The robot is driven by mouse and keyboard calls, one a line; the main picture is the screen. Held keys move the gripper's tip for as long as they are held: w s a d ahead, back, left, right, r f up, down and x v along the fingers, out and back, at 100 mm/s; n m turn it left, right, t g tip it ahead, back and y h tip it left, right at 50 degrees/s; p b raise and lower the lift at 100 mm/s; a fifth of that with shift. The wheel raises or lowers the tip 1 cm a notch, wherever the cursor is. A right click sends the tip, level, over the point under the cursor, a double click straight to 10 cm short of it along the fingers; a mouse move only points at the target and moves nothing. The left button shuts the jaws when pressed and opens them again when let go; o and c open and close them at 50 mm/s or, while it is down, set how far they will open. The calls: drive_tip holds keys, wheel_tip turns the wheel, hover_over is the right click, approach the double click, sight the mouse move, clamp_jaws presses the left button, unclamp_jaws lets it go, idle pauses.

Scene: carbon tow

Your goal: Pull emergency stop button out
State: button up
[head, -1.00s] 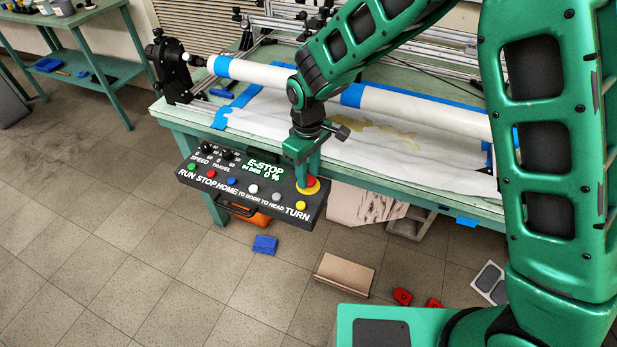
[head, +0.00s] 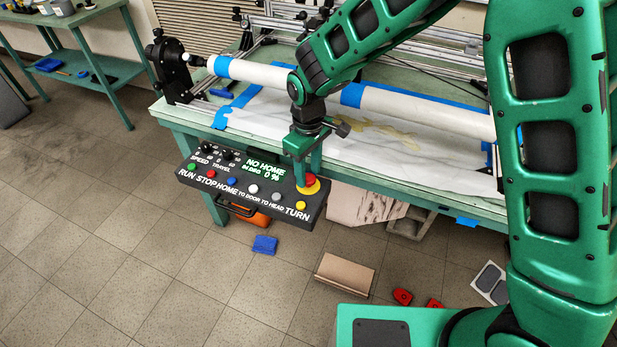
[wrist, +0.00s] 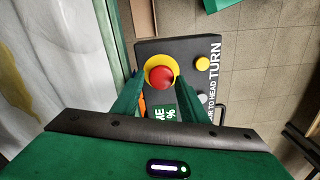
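The emergency stop button (head: 310,181) is a round red knob on a yellow ring, at the right end of a black control panel (head: 240,212). In the wrist view the red knob (wrist: 161,77) shows between my two fingertips, with the yellow ring around it. My gripper (head: 308,180) points down at the button from above. In the wrist view my gripper (wrist: 160,82) has a finger on each side of the knob, with a narrow gap showing, so it looks open. The panel display (head: 263,168) reads "NO HOME" and "0 %".
A yellow TURN button (head: 300,205) sits close to the stop button, with other coloured buttons and two knobs along the panel. The green table (head: 190,120) behind carries a long white tube (head: 410,108). Loose items lie on the floor below, including a blue block (head: 265,245).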

drive_tip(key=shift+r, duration=0.1)
drive_tip(key=shift+r, duration=2.9)
